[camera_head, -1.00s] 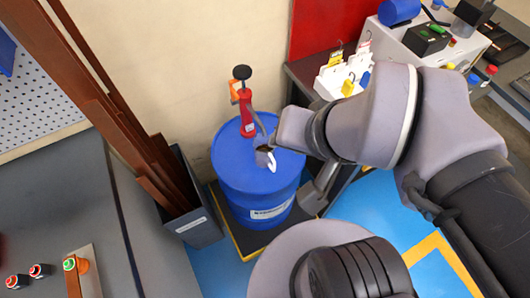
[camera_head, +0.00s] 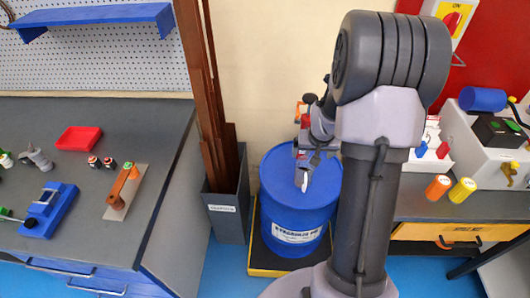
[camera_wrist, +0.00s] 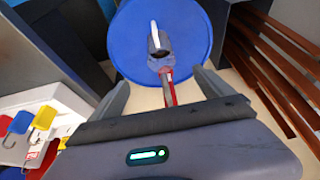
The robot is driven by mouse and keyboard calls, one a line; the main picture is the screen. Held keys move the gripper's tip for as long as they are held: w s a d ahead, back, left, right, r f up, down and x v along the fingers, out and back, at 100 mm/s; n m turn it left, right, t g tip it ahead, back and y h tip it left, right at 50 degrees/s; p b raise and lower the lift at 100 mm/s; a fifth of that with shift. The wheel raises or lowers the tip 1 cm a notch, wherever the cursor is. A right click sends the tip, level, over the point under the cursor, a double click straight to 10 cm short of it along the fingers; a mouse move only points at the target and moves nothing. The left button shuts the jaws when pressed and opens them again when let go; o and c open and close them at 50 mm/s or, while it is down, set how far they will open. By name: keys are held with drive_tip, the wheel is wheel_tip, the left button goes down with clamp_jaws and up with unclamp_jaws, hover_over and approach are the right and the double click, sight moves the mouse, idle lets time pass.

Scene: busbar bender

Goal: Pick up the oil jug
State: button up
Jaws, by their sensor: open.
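The oil jug is a small grey vessel with a white handle. In the wrist view the jug (camera_wrist: 158,42) stands on the top of the blue drum (camera_wrist: 190,15), beyond my fingertips. In the head view its white handle (camera_head: 304,181) shows near the drum's top, and its body is partly hidden. My gripper (camera_wrist: 160,82) is open, its two fingers spread, with the jug ahead of the gap and not between them. A red hand pump (camera_wrist: 168,88) shows between the fingers. In the head view my gripper (camera_head: 314,150) is over the drum (camera_head: 295,215), partly covered by my arm.
A grey bin (camera_head: 228,205) of long brown bars stands left of the drum. A grey workbench (camera_head: 60,130) with a red tray (camera_head: 80,138) lies further left. The right bench holds a grey machine (camera_head: 480,140) and coloured cylinders.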

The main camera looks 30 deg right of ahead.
drive_tip(key=b, duration=0.4)
approach(305, 168)
drive_tip(key=f+b, duration=0.1)
drive_tip(key=f, duration=0.1)
drive_tip(key=f+b, duration=0.2)
drive_tip(key=shift+a, duration=0.4)
drive_tip(key=shift+r, duration=0.15)
clamp_jaws()
drive_tip(key=s+a+r, duration=0.5)
drive_tip(key=s+a, duration=0.6)
drive_tip(key=shift+s, duration=0.25)
